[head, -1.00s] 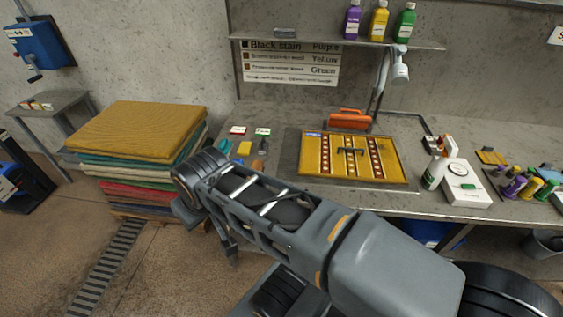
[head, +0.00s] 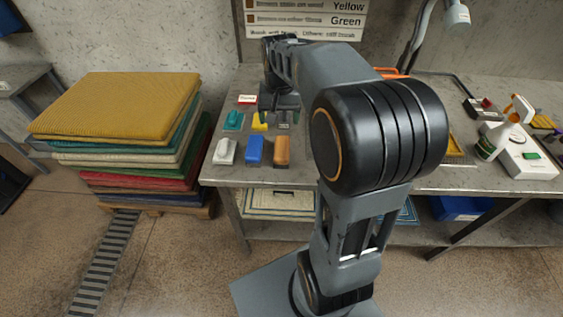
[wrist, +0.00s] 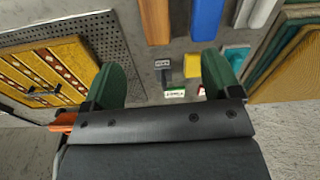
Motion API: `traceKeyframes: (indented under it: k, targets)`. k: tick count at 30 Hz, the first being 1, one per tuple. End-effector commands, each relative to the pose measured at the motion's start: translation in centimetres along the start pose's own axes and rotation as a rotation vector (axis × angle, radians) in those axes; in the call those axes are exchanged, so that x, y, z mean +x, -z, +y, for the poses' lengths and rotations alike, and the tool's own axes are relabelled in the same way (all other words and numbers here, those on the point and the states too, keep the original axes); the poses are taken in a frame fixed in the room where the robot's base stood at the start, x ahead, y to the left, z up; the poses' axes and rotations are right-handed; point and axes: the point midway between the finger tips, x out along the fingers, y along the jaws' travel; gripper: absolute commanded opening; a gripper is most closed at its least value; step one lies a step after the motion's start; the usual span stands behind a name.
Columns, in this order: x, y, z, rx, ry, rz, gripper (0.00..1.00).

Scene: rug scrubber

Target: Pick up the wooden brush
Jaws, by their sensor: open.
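The wooden brush (head: 282,150) is an orange-brown block lying on the grey table near its front edge, at the right end of a row of tools. In the wrist view the brush (wrist: 156,22) shows at the top, beyond the fingertips and apart from them. My gripper (wrist: 163,63) is open and empty, its two green-padded fingers spread above the table. In the head view my gripper (head: 284,106) is behind the brush, over the back of the tool group, partly hidden by my arm.
A blue brush (head: 255,150) lies just left of the wooden one, with a white one (head: 225,151) further left. Small teal (head: 233,120) and yellow (head: 259,121) pieces lie behind. A stack of folded rugs (head: 120,105) stands left of the table. A patterned rug (wrist: 40,75) lies to one side.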

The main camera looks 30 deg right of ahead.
Motion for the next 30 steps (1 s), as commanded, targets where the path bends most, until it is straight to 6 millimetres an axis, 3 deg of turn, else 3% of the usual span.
traceKeyframes:
  k: [1,6,15,30]
  targets:
    - [1.8,0.9,0.3,0.023,-0.006,-0.020,0.83]
    - [4.2,2.4,0.7,0.067,-0.017,-0.057,0.83]
    - [9.4,2.2,0.7,0.071,-0.019,-0.064,0.83]
    - [13.8,1.7,0.8,0.069,-0.018,-0.063,0.83]
